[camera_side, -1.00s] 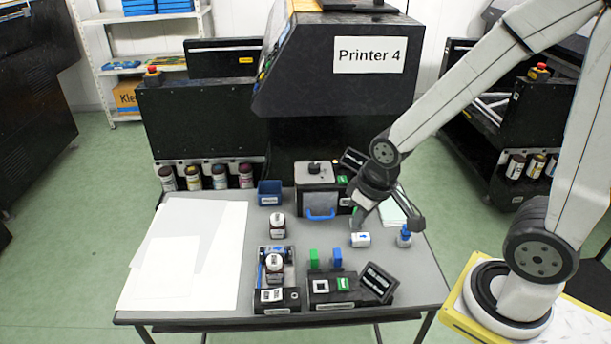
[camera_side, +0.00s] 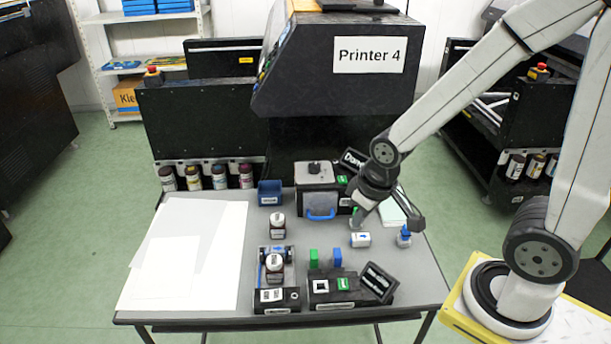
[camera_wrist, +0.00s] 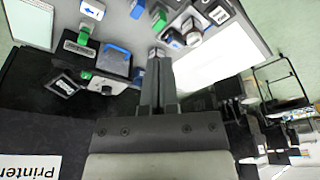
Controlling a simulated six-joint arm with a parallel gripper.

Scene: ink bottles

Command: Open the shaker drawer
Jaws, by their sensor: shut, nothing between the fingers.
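The shaker (camera_side: 313,175) is a dark box with a grey top and a black knob, at the back of the table. Its drawer has a light grey front (camera_side: 318,201) with a blue handle (camera_side: 320,215) and looks shut. The blue handle also shows in the wrist view (camera_wrist: 117,47), left of my fingers. My gripper (camera_side: 357,222) is shut and empty, to the right of the shaker, above the table near a white block (camera_side: 360,240). In the wrist view my gripper (camera_wrist: 158,58) points toward the table, apart from the handle.
A tilted display (camera_side: 353,160) beside the shaker reads "Done". A blue bin (camera_side: 270,192) stands left of the shaker. White sheets (camera_side: 185,250) cover the table's left.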

